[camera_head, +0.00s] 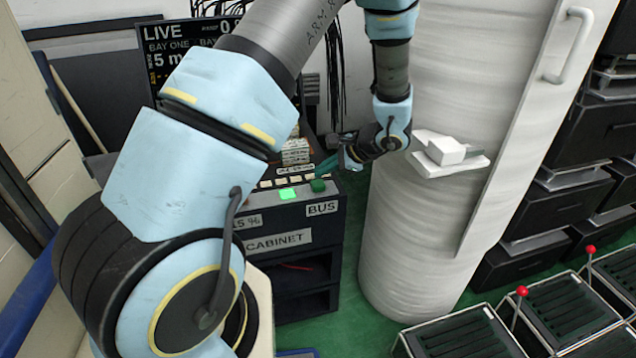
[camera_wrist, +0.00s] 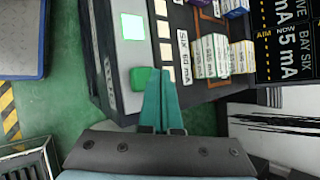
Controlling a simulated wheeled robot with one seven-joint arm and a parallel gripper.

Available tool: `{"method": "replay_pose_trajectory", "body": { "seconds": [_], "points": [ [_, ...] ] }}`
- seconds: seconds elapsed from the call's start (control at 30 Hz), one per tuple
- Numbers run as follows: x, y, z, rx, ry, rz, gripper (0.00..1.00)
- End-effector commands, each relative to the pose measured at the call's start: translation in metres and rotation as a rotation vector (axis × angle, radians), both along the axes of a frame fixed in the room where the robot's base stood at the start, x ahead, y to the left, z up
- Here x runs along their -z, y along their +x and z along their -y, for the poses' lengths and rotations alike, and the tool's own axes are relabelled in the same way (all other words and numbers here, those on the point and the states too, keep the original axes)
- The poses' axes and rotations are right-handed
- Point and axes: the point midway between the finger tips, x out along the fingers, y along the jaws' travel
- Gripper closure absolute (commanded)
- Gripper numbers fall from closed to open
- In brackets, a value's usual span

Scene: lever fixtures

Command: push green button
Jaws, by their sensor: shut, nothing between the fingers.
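A dark green raised button (camera_head: 318,185) sits at the front right corner of the console top, above the BUS label. It also shows in the wrist view (camera_wrist: 140,78), just left of my fingertips. A bright, lit green square (camera_head: 287,194) lies left of it in the head view and shows near the top of the wrist view (camera_wrist: 132,26). My gripper (camera_head: 328,167) has its teal fingers closed together with nothing between them. In the wrist view, the fingertips (camera_wrist: 160,74) are over the console top beside the button; whether they touch it, I cannot tell.
The black console (camera_head: 300,222) carries a row of pale keys and several small labelled boxes (camera_wrist: 215,55). A large white cylinder (camera_head: 410,240) stands close on its right. A LIVE display (camera_head: 175,50) is behind. Red-knobbed levers (camera_head: 522,291) stand at lower right.

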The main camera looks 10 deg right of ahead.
Motion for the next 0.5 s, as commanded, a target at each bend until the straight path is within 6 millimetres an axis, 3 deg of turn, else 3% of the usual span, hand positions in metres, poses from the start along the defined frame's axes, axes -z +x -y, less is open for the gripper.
{"method": "replay_pose_trajectory", "body": {
  "seconds": [0.5],
  "points": [
    [0.0055,0.0,0.0001,0.001,0.0,0.001,1.0]
  ]
}}
